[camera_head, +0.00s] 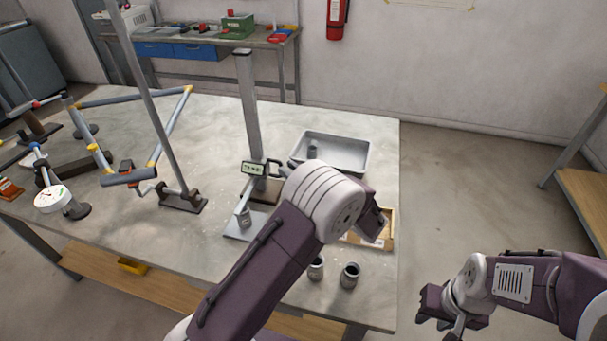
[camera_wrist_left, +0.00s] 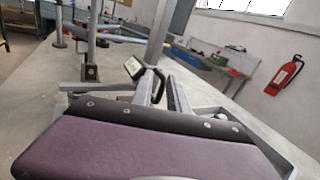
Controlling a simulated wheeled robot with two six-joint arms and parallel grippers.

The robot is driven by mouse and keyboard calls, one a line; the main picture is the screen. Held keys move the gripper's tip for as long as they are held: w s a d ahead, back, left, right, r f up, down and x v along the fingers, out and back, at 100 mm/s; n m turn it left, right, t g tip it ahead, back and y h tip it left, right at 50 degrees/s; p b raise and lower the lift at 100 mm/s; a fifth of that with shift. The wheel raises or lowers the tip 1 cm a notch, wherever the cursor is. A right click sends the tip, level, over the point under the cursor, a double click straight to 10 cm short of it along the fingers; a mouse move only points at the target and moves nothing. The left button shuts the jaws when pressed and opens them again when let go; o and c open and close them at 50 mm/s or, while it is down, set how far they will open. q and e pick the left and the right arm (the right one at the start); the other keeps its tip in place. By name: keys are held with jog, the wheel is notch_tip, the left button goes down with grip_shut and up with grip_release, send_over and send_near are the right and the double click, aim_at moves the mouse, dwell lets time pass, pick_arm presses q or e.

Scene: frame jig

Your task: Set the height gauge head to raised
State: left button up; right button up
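The height gauge has a tall grey column (camera_head: 249,110) standing on the table. Its head carries a small display (camera_head: 252,168) and a dark handle on the right, low on the column. The display (camera_wrist_left: 134,67) and the looped handle (camera_wrist_left: 156,85) also show in the left wrist view.
A metal tray (camera_head: 365,160) with a small cylinder stands behind my left wrist. A wooden tray (camera_head: 389,236) and two dark cups (camera_head: 349,276) are at the front right. A clamp stand (camera_head: 184,200), a dial gauge (camera_head: 52,199) and a tube frame (camera_head: 130,99) occupy the left.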

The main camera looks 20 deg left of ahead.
pick_arm(q)
jog(key=d+f+m+t, duration=0.1)
jog(key=d+f+m, duration=0.1)
jog(key=d+f, duration=0.15)
jog(key=shift+n+h, duration=0.3)
jog(key=x, duration=0.9)
jog(key=shift+s+a+r, duration=0.15)
jog(key=shift+s+a, duration=0.05)
jog(key=shift+s, duration=0.1)
grip_shut()
dwell(0.5)
